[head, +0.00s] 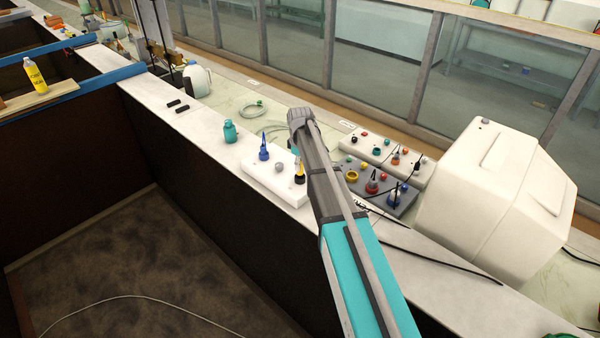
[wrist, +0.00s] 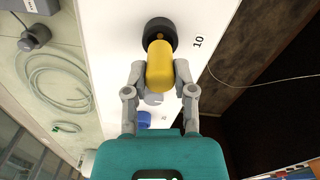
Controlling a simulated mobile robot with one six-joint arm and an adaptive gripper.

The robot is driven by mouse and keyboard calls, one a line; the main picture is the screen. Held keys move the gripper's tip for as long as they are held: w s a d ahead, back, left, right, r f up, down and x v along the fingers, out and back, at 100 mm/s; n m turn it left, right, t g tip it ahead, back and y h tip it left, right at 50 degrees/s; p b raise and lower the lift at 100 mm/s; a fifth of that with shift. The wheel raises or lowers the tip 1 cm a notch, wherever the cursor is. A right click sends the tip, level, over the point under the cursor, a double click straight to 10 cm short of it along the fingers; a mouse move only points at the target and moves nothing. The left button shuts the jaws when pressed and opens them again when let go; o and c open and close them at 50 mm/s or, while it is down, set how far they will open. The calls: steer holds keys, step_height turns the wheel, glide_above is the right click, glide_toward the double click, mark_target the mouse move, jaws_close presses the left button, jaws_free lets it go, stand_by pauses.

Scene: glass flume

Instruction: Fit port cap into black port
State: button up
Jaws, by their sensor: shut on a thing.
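The port cap is a yellow cylinder (wrist: 160,66), and my gripper (wrist: 160,72) is shut on it with one finger on each side. The black port (wrist: 160,28) is a dark round ring on the white block. The cap's far end overlaps the near side of the ring in the wrist view. In the head view the yellow cap (head: 300,168) shows just above the black port (head: 299,179) at the block's right end. My gripper there is mostly hidden by my arm. Whether the cap's end is inside the port or only over it, I cannot tell.
The white block (head: 262,184) also carries a blue pointed piece (head: 264,150) and a grey knob (head: 279,167). A teal bottle (head: 230,131) stands left of it. A grey panel (head: 368,186) with coloured fittings and a white housing (head: 485,200) lie right of my arm.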

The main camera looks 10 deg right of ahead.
steer(key=shift+f+b, duration=1.2)
steer(key=shift+f, duration=0.3)
steer(key=shift+f, duration=0.2)
steer(key=o, duration=0.8)
steer(key=shift+r, duration=0.1)
steer(key=shift+r, duration=0.2)
step_height(320, 180, up, 12)
steer(key=p, duration=1.2)
steer(key=shift+s+f, duration=0.1)
steer(key=s+m, duration=0.3)
steer(key=s, duration=0.6)
steer(key=s+m, duration=0.3)
steer(key=s, duration=0.7)
steer(key=s+m, duration=0.4)
steer(key=s, duration=0.6)
